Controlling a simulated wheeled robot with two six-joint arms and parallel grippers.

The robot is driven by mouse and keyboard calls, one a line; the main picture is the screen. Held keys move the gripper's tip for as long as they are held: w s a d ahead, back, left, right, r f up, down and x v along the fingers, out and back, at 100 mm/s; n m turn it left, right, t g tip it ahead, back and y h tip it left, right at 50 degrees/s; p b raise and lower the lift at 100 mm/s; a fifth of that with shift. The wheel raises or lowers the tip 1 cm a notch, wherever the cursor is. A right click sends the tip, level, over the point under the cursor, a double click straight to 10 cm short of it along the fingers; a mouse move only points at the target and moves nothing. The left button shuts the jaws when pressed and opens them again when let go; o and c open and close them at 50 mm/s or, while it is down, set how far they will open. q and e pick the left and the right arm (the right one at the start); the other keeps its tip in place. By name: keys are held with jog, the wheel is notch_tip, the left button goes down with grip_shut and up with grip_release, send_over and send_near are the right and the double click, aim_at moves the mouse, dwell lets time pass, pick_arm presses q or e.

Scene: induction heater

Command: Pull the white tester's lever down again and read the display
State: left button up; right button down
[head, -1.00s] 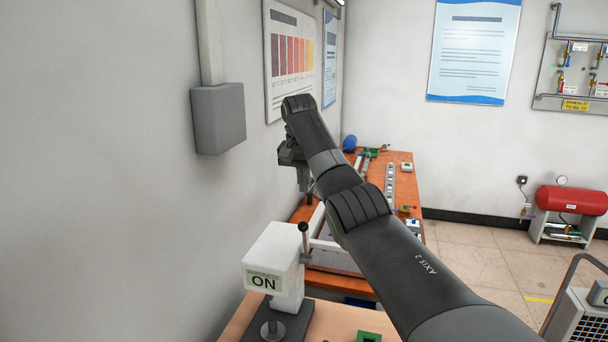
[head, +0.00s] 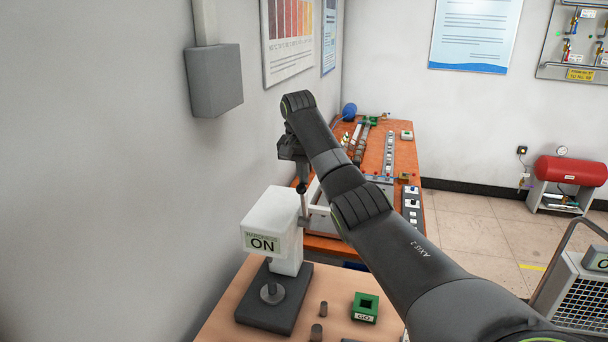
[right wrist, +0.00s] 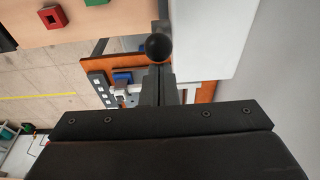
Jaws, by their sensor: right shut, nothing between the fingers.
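The white tester (head: 270,225) stands on a dark base at the wall side of the near table, and its display (head: 262,243) reads "ON" under a smaller word, seemingly "HARDNESS". Its lever (head: 304,206) rises upright at the tester's right side. The lever's black ball knob (right wrist: 158,47) shows in the right wrist view, just in front of my right gripper's fingertips (right wrist: 158,72). In the head view my right gripper (head: 302,187) is at the lever's top. Its fingers are shut and empty; whether they touch the knob I cannot tell. My left gripper is out of view.
A green block marked "GO" (head: 365,308) and small dark cylinders (head: 317,332) stand on the near table (head: 232,318). An orange bench (head: 408,160) with equipment lies beyond. The wall (head: 120,180) is close on the left, with a grey box (head: 214,80).

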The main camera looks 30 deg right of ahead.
aim_at(300, 187)
jog(key=shift+s+a+f, duration=0.1)
jog(key=shift+s+a, duration=0.25)
jog(key=shift+a, duration=0.15)
jog(key=shift+s+a+p, duration=0.25)
jog(key=shift+a+p, duration=0.05)
jog(key=shift+p, duration=0.3)
jog(key=shift+s+a+p, duration=0.2)
jog(key=shift+p, duration=0.15)
jog(key=shift+s+a+f, duration=0.15)
jog(key=shift+s+a, duration=0.05)
jog(key=shift+s, duration=0.05)
